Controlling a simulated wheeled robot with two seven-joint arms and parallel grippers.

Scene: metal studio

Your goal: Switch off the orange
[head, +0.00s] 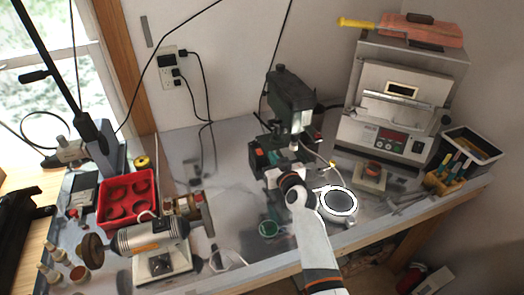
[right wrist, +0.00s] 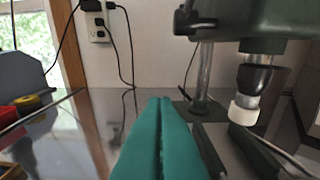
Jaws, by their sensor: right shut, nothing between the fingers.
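Several things show orange or red, and I cannot tell which one is "the orange". The grey bench grinder (head: 150,238) at front left has an orange stripe. A small pale block with an orange-red top (head: 373,171) stands in front of the furnace. The furnace's control panel (head: 391,141) has a lit red display. In the right wrist view the fingers (right wrist: 160,135) point toward the wall, left of the drill press column (right wrist: 204,75). My left gripper is out of view.
A red tray (head: 128,178) lies behind the grinder. A round silver-rimmed dish (head: 335,203) sits right of my right arm. The furnace (head: 405,80) fills the back right. A wall outlet (head: 171,66) holds plugged cables. The metal bench is clear around (head: 215,155).

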